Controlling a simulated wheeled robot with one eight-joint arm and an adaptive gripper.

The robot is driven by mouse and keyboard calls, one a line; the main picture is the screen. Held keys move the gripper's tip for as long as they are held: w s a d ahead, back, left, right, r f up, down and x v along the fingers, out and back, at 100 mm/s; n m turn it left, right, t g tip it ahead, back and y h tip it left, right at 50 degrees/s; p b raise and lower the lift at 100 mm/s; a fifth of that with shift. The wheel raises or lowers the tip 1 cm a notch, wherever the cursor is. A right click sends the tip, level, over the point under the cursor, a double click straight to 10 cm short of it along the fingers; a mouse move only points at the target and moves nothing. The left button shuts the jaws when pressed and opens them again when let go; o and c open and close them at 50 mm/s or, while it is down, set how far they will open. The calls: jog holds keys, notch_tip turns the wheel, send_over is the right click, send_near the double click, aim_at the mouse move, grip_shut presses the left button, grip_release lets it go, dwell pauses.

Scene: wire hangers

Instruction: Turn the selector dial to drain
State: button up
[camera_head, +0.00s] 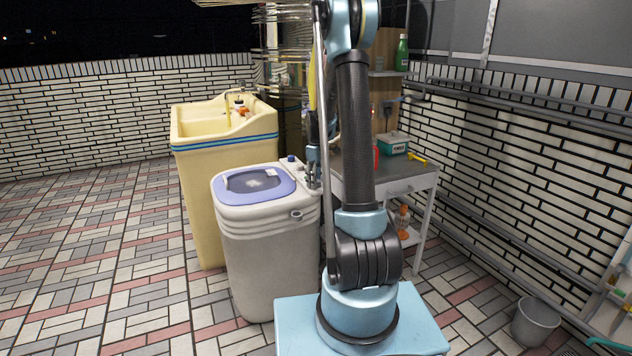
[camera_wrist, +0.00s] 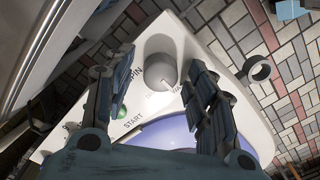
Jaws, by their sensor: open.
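The selector dial (camera_wrist: 159,70) is a round grey knob on the white control panel (camera_wrist: 182,42); a pale mark shows near its lower right edge. Printed words surround it, partly hidden by my fingers; one ends in "IN", another starts with "WA". My gripper (camera_wrist: 160,62) is open, one finger to the left of the dial and one to the right, with gaps visible at both sides. In the head view my gripper (camera_head: 313,178) hangs at the right rear corner of the washing machine (camera_head: 268,255), and the dial cannot be made out there.
A green button (camera_wrist: 120,112) marked START is beside my left finger. The purple lid (camera_head: 245,195) is shut. A cream sink (camera_head: 200,190) stands behind the machine. A grey-topped table (camera_head: 410,182) with a green box (camera_head: 393,144) is to the right. A ring-shaped fitting (camera_wrist: 258,70) juts from the machine.

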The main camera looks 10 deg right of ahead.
jog(key=c, duration=1.1)
jog(key=m, duration=0.5)
jog(key=shift+m, duration=0.4)
jog(key=m, duration=0.5)
jog(key=shift+m, duration=0.4)
jog(key=o, duration=1.1)
